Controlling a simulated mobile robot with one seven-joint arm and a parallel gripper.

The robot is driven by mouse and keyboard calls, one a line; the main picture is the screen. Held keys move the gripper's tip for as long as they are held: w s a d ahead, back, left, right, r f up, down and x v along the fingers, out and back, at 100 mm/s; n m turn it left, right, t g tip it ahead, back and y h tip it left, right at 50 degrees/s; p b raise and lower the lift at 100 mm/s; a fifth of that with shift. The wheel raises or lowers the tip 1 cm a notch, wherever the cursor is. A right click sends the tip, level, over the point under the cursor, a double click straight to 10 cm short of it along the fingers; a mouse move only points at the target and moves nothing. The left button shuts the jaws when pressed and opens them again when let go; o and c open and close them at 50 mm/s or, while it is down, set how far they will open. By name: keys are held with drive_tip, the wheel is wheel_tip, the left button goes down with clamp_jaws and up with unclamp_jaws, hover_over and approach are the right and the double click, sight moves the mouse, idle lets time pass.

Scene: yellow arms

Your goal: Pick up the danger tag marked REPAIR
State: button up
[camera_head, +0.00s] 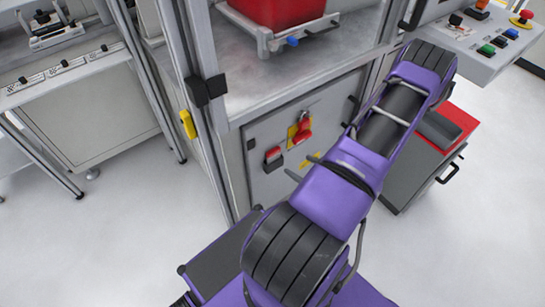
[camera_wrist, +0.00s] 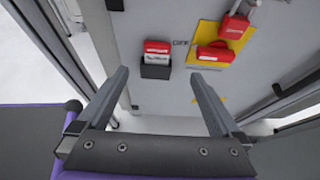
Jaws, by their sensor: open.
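Red and white tags (camera_wrist: 157,47) stand in a small black holder (camera_wrist: 156,71) on the grey cabinet door. Their print is too small to read, so I cannot tell which is marked REPAIR. In the head view the red tags (camera_head: 273,153) are left of the yellow plate. My gripper (camera_wrist: 159,74) is open and empty, its fingers pointing at the door. In the wrist view the holder appears between the fingertips, apart from both. In the head view my gripper (camera_head: 299,164) is partly hidden behind my purple arm.
A yellow plate (camera_wrist: 202,88) with a red switch handle (camera_wrist: 214,54) and a red padlock (camera_wrist: 234,27) is right of the holder. A red bin (camera_head: 278,10) sits on the shelf above. A grey drawer cabinet (camera_head: 408,170) stands at right. Floor at left is clear.

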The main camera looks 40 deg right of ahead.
approach(275, 153)
drive_tip(key=x, duration=0.3)
drive_tip(key=shift+b+x, duration=0.45)
drive_tip(key=shift+x, duration=2.3)
drive_tip(key=shift+r, duration=0.1)
drive_tip(key=c, duration=1.3)
